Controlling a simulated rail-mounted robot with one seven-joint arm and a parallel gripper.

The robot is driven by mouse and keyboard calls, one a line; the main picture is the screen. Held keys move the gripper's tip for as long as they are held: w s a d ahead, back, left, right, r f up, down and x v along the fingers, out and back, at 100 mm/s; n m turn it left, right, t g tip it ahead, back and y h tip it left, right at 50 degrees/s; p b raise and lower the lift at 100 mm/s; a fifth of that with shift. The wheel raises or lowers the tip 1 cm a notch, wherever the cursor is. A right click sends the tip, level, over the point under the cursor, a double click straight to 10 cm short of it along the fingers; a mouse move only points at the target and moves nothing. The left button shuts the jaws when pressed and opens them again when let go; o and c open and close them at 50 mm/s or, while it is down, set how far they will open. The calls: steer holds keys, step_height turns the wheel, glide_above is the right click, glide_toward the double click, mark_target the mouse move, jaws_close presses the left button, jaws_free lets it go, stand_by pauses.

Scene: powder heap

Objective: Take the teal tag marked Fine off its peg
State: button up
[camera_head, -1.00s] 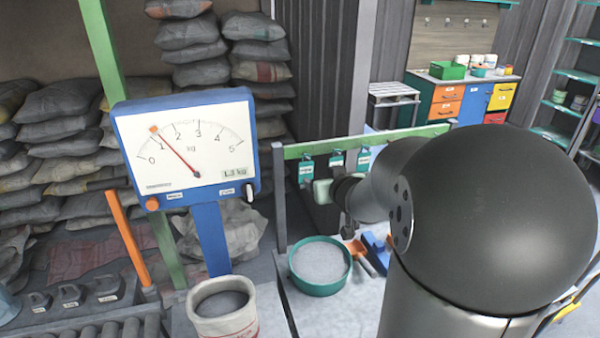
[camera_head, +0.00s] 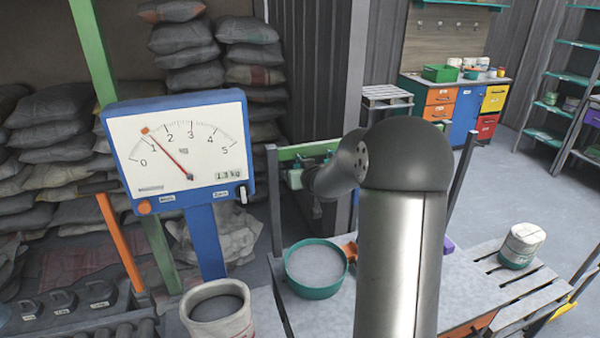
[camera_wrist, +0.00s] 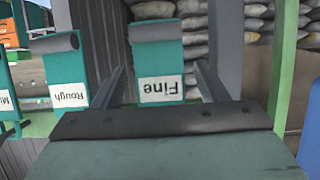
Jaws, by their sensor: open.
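The teal tag marked Fine (camera_wrist: 158,62) is in the middle of the wrist view, its white label upside down and a grey roll at its upper end there. My gripper (camera_wrist: 161,82) is open, with one finger to each side of this tag and gaps between. I cannot tell how far the fingers reach past it. The peg is not clearly visible. In the head view my gripper (camera_head: 295,180) is at the left end of the green rail (camera_head: 300,151), where my arm hides most of the tags.
A teal tag marked Rough (camera_wrist: 66,80) hangs close beside my left-hand finger in the wrist view. Another teal tag (camera_wrist: 6,95) is cut off further left. In the head view, a teal bowl of grey powder (camera_head: 317,290) and a blue dial scale (camera_head: 203,212) stand near the rail.

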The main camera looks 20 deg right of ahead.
steer(key=c, duration=1.1)
steer(key=shift+o, duration=0.2)
steer(key=shift+r, duration=0.1)
steer(key=shift+r+p, duration=0.55)
steer(key=shift+s+a, duration=0.2)
steer(key=shift+s, duration=1.3)
steer(key=shift+s+a, duration=0.15)
steer(key=shift+s, duration=1.3)
